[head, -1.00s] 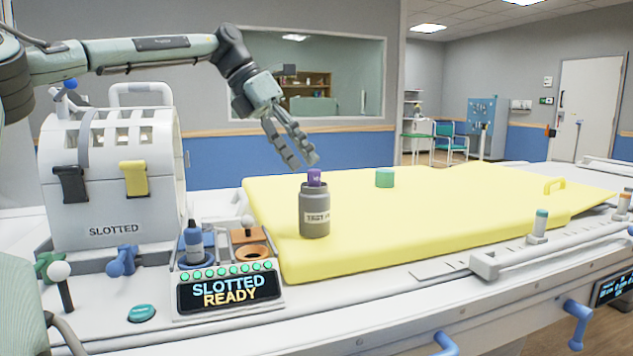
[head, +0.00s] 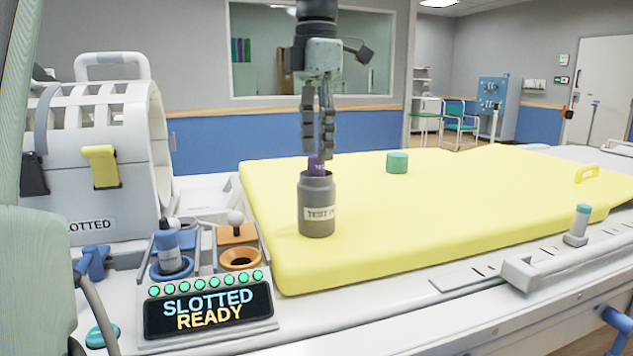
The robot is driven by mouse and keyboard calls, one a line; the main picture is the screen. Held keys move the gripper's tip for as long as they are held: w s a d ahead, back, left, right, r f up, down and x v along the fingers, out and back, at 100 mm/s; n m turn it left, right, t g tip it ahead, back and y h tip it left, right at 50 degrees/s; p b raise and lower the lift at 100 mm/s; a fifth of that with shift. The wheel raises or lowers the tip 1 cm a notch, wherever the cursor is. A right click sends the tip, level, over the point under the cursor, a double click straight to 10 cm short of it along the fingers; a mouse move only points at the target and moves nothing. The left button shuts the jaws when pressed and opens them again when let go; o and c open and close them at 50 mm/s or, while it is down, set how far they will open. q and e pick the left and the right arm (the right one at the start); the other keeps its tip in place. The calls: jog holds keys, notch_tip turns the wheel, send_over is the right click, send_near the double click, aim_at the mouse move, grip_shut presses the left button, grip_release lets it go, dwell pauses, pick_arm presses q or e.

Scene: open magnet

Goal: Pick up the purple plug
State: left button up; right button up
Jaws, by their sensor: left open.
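The purple plug (head: 315,167) sticks up out of the mouth of a grey bottle (head: 317,209) with a "TEST" label. The bottle stands upright on the yellow pad (head: 450,215). My left gripper (head: 319,155) points straight down above the bottle. Its fingers are apart, with the tips at about the height of the plug's top. One fingertip partly overlaps the plug in this view; I cannot tell whether they touch. My right gripper is not in view.
At left stand a white slotted coil (head: 95,160) and a console (head: 210,305) reading "SLOTTED READY", with a blue-topped bottle (head: 167,243) in a holder.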

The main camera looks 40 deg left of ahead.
pick_arm(q)
jog(key=shift+f, duration=1.35)
jog(key=shift+w, duration=0.1)
grip_shut()
jog(key=shift+a, duration=0.1)
